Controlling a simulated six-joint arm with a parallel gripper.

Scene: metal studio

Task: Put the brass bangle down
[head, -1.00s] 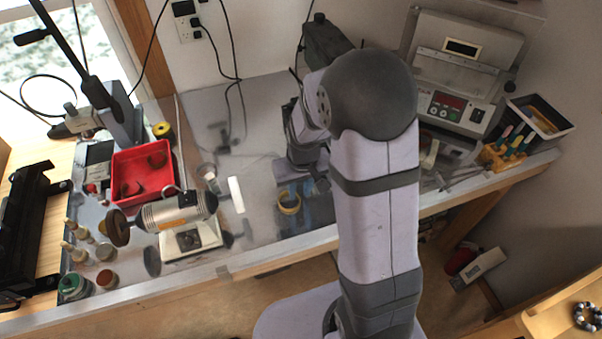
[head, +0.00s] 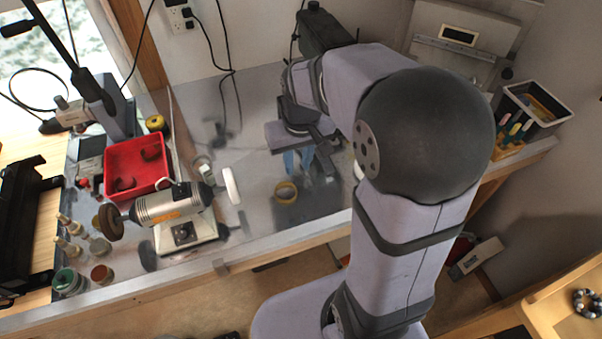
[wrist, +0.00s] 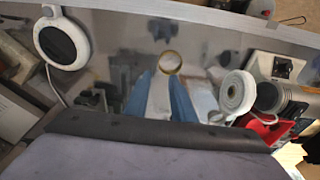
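The brass bangle (head: 286,192) rests on the shiny metal bench (head: 250,140), near its front edge. In the wrist view the bangle (wrist: 170,55) shows as a ring just beyond the fingertips. My gripper (head: 298,164) has blue fingers and is above the bench, behind the bangle in the head view. In the wrist view the two blue fingers of my gripper (wrist: 161,78) stand apart with nothing held between them. The bangle appears clear of both fingers.
A bench polisher (head: 172,206) and a red tray (head: 137,166) stand to the left. A white disc-shaped object (head: 231,186) is upright between polisher and bangle. A dark tool bin (head: 530,108) is at the right. Bench around the bangle is clear.

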